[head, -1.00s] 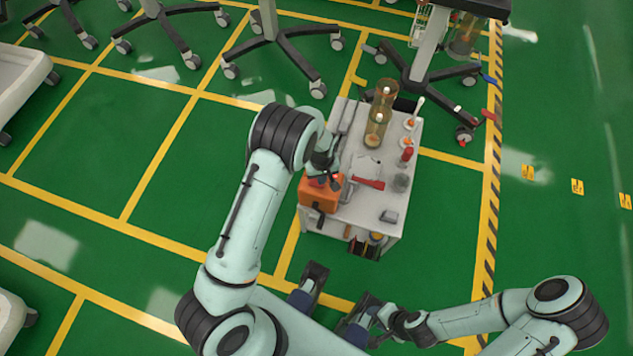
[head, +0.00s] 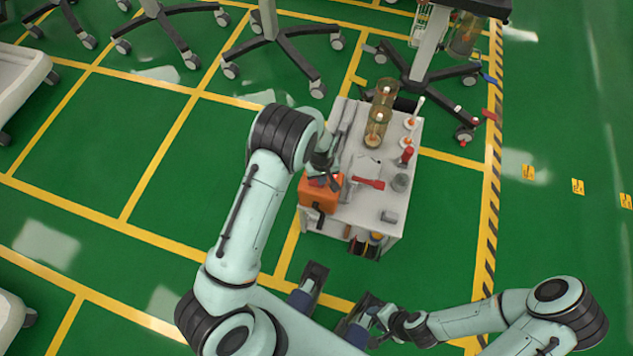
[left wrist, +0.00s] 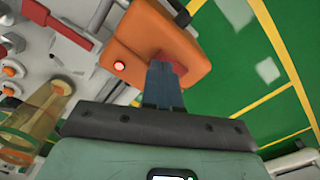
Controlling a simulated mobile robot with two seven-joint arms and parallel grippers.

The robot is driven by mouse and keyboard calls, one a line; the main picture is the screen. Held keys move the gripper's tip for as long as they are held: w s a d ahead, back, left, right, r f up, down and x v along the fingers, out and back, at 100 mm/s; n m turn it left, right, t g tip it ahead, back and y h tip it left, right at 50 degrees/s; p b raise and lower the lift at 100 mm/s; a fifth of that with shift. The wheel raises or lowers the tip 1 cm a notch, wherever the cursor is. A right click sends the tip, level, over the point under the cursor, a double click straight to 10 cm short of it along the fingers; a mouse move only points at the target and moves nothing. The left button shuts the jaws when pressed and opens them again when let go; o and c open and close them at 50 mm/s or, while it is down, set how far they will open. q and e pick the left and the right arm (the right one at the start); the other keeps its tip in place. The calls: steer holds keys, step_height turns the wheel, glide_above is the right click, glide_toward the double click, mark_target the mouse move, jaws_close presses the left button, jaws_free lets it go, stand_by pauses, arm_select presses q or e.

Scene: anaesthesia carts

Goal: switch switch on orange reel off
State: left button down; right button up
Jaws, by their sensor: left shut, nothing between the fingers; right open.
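The orange reel (head: 320,193) is a box-like orange body at the near left corner of the grey cart top. In the left wrist view the orange reel (left wrist: 150,38) fills the upper middle, with a small lit red round spot (left wrist: 119,66) on its near face. A red part, possibly the switch, shows at the tip of my left gripper (left wrist: 165,68), mostly hidden by the fingers. My left gripper (head: 326,178) is shut and empty, right at the reel's top; contact cannot be told. My right gripper (head: 376,335) is open, low in front of the cart.
The cart top (head: 358,208) also holds amber glass cylinders (head: 376,128), a red-handled tool (head: 369,183), a red bottle (head: 407,155) and a grey cup (head: 400,182). Wheeled stand bases (head: 278,42) stand behind. Green floor is clear left and right of the cart.

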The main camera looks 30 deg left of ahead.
arm_select(q)
steer(key=shift+f+b, duration=0.5)
steer(key=shift+f, duration=0.3)
steer(key=shift+r, duration=0.2)
steer(key=shift+r+p, duration=2.75)
steer(key=shift+r, duration=0.65)
